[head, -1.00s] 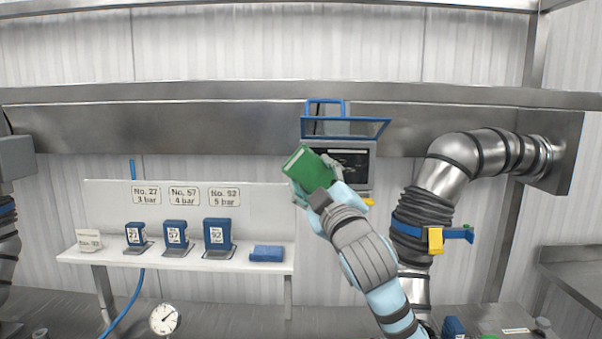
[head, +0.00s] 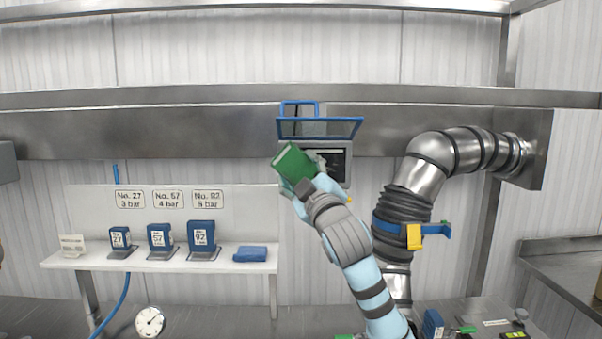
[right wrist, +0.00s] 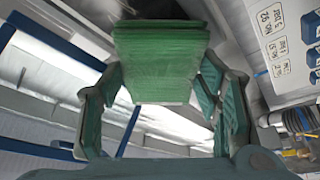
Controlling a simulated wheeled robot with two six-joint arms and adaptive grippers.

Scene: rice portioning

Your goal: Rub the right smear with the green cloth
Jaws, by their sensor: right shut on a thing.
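The green cloth (head: 292,162), a folded pad, is held in my right gripper (head: 306,184) in front of the lower left of a wall display (head: 341,158). In the right wrist view the cloth (right wrist: 160,60) sits between the two fingers. The display has a dark screen with a pale streak, partly covered by my gripper and the cloth. I cannot tell separate left and right smears on it. Whether the cloth touches the screen cannot be told. My left gripper is not in view.
A blue-framed flap (head: 319,128) stands raised above the display. A thick steel pipe (head: 408,190) with a blue clamp is close on the right. A shelf (head: 150,264) at left holds blue numbered blocks and a folded blue cloth (head: 250,254).

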